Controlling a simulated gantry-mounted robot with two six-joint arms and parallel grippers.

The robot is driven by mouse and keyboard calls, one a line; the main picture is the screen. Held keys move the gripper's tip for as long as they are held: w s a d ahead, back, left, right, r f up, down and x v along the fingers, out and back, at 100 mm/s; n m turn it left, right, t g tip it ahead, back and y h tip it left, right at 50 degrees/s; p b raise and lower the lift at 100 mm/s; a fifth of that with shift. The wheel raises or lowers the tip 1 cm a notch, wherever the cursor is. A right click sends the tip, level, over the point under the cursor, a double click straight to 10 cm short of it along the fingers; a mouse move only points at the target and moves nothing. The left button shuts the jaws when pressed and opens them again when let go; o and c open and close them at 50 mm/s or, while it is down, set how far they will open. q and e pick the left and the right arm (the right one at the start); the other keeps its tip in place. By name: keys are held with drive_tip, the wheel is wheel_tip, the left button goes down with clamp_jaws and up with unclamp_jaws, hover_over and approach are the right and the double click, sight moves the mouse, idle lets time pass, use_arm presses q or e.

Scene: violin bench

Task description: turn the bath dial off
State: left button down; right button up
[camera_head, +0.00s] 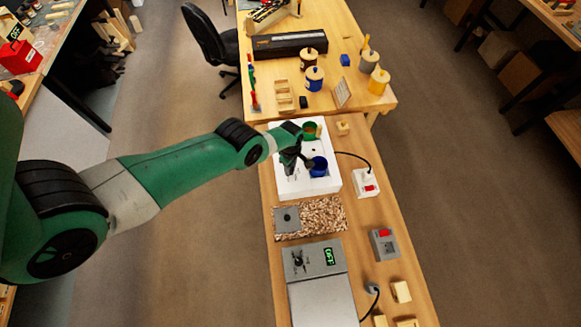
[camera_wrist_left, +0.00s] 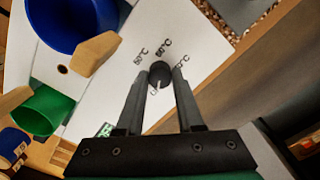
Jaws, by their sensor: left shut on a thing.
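The bath is a white box (camera_head: 329,183) on the wooden bench, with a green pot (camera_head: 310,131) and a blue pot (camera_head: 319,167) in its top. Its dial is a small dark round knob (camera_wrist_left: 160,74) on the white face, with temperature marks in °C around it, seen in the left wrist view. My left gripper (camera_head: 290,166) is at the left side of the bath. In the left wrist view its fingers (camera_wrist_left: 160,82) are shut on the dial from both sides. The dial is hidden in the head view. The right gripper is not in view.
A grey device with a green display (camera_head: 329,257) stands nearer on the bench, past a bed of wood chips (camera_head: 322,216). A white switch box with a red rocker (camera_head: 367,183) is right of the bath, with a black cable. Several jars stand on the far table.

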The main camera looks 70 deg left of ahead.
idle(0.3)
use_arm(q)
drive_tip(key=c, duration=0.5)
unclamp_jaws()
drive_tip(key=shift+c, duration=0.2)
wheel_tip(320, 180, up, 12)
drive_tip(key=p, duration=1.1)
drive_tip(key=shift+f, duration=0.15)
drive_tip(key=shift+d, duration=0.1)
